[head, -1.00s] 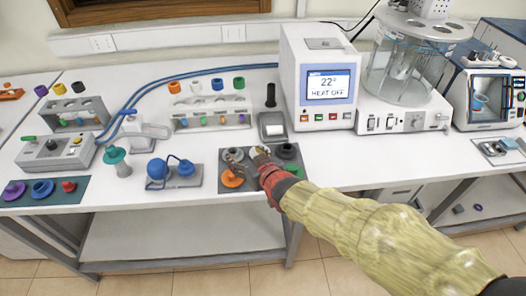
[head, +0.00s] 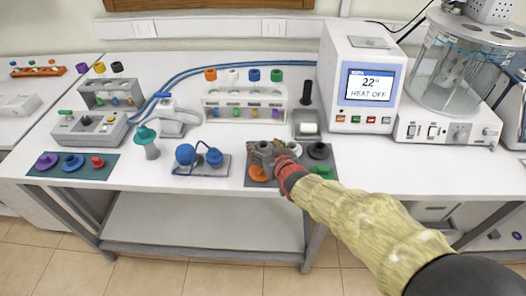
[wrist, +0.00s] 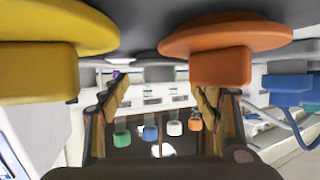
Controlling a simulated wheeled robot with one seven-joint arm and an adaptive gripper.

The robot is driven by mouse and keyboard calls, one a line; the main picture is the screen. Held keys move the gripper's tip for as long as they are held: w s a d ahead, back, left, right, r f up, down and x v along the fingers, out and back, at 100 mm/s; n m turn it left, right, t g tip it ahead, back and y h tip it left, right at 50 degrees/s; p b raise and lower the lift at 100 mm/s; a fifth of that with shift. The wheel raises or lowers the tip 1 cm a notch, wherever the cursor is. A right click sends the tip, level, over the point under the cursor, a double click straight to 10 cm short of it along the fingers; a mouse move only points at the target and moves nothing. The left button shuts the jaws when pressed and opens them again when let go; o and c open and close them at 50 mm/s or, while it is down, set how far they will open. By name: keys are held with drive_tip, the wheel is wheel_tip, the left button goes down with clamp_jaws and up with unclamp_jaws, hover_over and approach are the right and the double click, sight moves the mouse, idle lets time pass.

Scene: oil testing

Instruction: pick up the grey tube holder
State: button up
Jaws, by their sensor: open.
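The grey tube holder (head: 112,94) stands upright toward the back left of the white table in the head view. It is a low rack with holes in its top and small coloured pieces along its lower part. My gripper (head: 266,150) is well to its right and nearer the front, over the left part of a dark mat (head: 262,184). In the wrist view my open gripper (wrist: 162,100) has its two fingers apart, with nothing held between them. I cannot make out the grey holder for certain in the wrist view.
A white rack (head: 245,98) with coloured caps stands behind my gripper. An orange stopper (head: 258,174) is below it, and also looms close in the wrist view (wrist: 225,40). A blue two-bulb device (head: 200,160), a green-topped bottle (head: 147,140) and a grey control box (head: 88,130) stand leftward.

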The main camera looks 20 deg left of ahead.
drive_tip(key=shift+c, duration=1.3)
drive_tip(key=c, duration=1)
